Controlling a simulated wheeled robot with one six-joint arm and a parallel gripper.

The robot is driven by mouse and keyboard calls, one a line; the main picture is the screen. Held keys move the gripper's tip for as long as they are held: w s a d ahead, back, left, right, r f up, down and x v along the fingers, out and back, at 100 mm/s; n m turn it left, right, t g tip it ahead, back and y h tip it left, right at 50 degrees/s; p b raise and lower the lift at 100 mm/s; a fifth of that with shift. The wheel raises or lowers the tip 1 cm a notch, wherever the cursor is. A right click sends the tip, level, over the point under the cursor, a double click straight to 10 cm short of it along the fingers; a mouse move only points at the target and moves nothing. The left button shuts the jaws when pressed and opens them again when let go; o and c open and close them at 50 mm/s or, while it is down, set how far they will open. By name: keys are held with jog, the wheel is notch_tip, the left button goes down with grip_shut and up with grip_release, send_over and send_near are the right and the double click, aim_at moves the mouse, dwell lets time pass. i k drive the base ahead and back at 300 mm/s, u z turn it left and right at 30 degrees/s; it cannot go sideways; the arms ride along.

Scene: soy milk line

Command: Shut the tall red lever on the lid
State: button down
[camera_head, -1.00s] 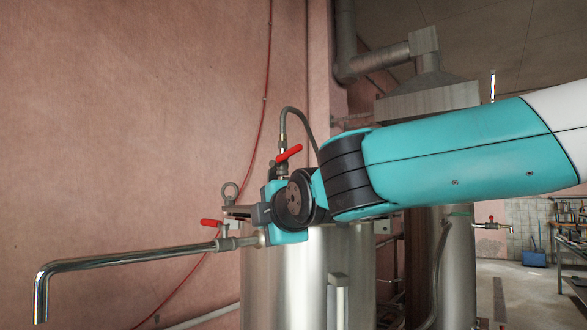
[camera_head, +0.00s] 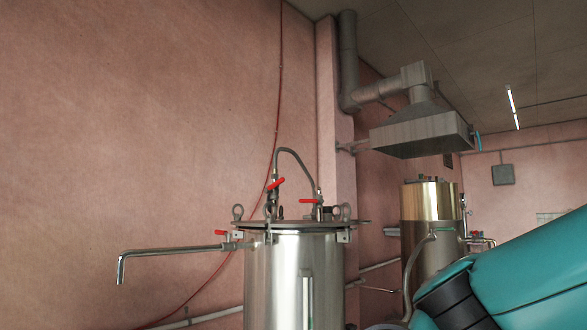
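The tall red lever (camera_head: 276,183) sits on the upright pipe above the lid (camera_head: 298,225) of the steel tank (camera_head: 290,275). It lies tilted, its right end higher. Two other red levers show: one on the lid at right (camera_head: 309,201) and one at the spout (camera_head: 221,232). A bent hose arches from the tall valve to the right side of the lid. My teal arm is at the lower right, away from the tank. My gripper is out of the picture.
A long steel spout (camera_head: 165,251) sticks out to the left of the tank. A second steel tank (camera_head: 430,215) stands behind at right under a grey hood (camera_head: 420,134). The space around the lid is clear of my arm.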

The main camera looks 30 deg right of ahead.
aim_at(267, 191)
jog(key=u, duration=0.15)
jog(key=k, duration=0.3)
jog(key=z, duration=1.45)
jog(key=i, duration=1.35)
jog(key=u, duration=0.5)
jog(key=i, duration=0.55)
jog(key=u, duration=0.7)
